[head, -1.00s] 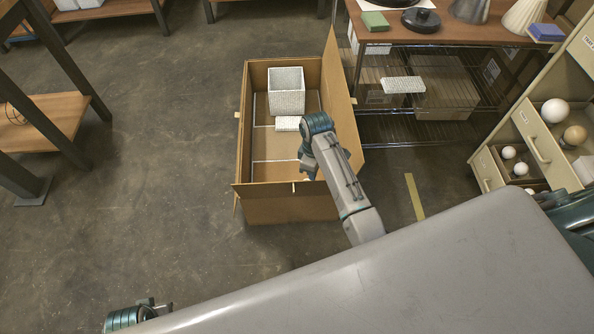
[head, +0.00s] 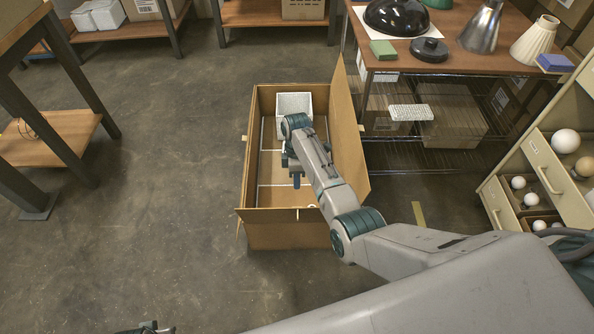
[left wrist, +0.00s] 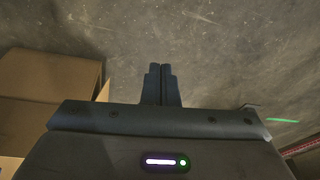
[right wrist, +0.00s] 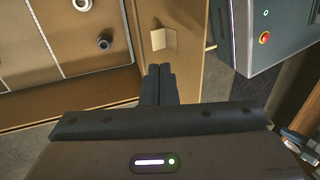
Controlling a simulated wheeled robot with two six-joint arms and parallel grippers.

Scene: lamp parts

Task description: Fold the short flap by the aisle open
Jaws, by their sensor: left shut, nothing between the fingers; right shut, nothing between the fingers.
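The open cardboard box (head: 252,150) stands on the floor. Its near short flap (head: 270,214) runs along the end closest to me; its exact angle is hard to judge. In the right wrist view a cardboard panel with a pale tab (right wrist: 188,75) lies just beyond the fingers. The long right flap (head: 350,135) stands up. My right gripper (head: 297,181) is shut and empty, over the box's interior near that end. Its fingers show in the right wrist view (right wrist: 158,72). My left gripper (left wrist: 161,72) is shut and empty, outside the box, barely visible at the head view's bottom edge.
A white foam box (head: 294,103) sits at the box's far end, partly behind my right arm. A shelf table (head: 440,60) with lamp shades stands right of the box, and a drawer cabinet (head: 540,165) further right. Floor on the left (head: 160,200) is clear.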

